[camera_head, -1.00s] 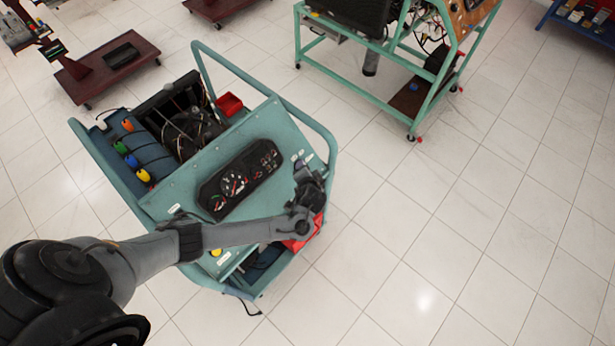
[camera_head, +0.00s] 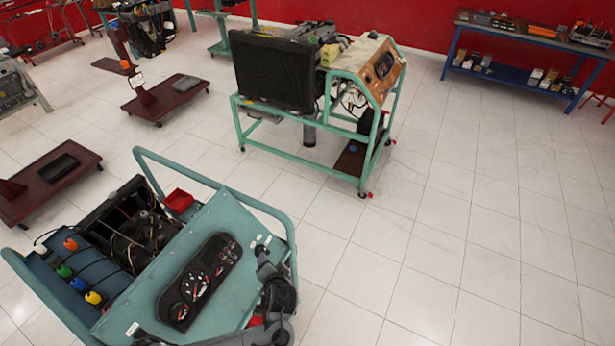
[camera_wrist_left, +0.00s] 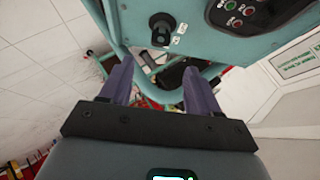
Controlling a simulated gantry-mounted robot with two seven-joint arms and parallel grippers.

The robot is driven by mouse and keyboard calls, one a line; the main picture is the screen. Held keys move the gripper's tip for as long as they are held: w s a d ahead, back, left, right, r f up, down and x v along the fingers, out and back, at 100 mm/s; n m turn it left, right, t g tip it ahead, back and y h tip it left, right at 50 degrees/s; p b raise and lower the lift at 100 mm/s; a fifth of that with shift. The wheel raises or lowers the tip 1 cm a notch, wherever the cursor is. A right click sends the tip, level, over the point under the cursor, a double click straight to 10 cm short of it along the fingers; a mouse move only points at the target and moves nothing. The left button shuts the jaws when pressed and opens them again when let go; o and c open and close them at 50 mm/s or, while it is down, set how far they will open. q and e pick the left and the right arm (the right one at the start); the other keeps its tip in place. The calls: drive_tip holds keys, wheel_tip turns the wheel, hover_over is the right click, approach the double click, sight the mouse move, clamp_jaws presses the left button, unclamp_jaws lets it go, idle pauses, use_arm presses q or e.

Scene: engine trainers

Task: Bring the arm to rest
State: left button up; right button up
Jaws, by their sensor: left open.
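My left arm reaches up from the bottom edge in the head view, beside the right edge of the teal engine trainer (camera_head: 215,228). Its gripper end (camera_head: 266,270) is dark and hard to separate from the panel's fittings. In the left wrist view my left gripper (camera_wrist_left: 158,88) has its two fingers well apart with nothing between them. A black knob (camera_wrist_left: 160,27) on the teal panel lies beyond the fingertips, apart from them. My right gripper is in neither view.
The gauge cluster (camera_head: 199,281) sits on the trainer's sloping panel. A tubular teal rail (camera_head: 232,196) runs around the trainer's back. A second trainer (camera_head: 276,75) stands farther back. A blue workbench (camera_head: 520,75) is at the far right. The tiled floor on the right is clear.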

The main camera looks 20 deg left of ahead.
use_arm(q)
drive_tip(key=s+d+f+g+h+p, duration=0.1)
drive_tip(key=s+d+g+h+p, duration=0.15)
drive_tip(key=s, duration=0.65)
drive_tip(key=s+d+g+h+p, duration=0.1)
drive_tip(key=s+d+p, duration=0.25)
drive_tip(key=s, duration=0.45)
drive_tip(key=s+r+h+p, duration=0.2)
drive_tip(key=r, duration=0.9)
drive_tip(key=s+r+h+p, duration=0.1)
drive_tip(key=s+r+p, duration=0.1)
drive_tip(key=r, duration=0.9)
drive_tip(key=shift+s+d+r+h, duration=0.2)
drive_tip(key=shift+s+d+h, duration=0.15)
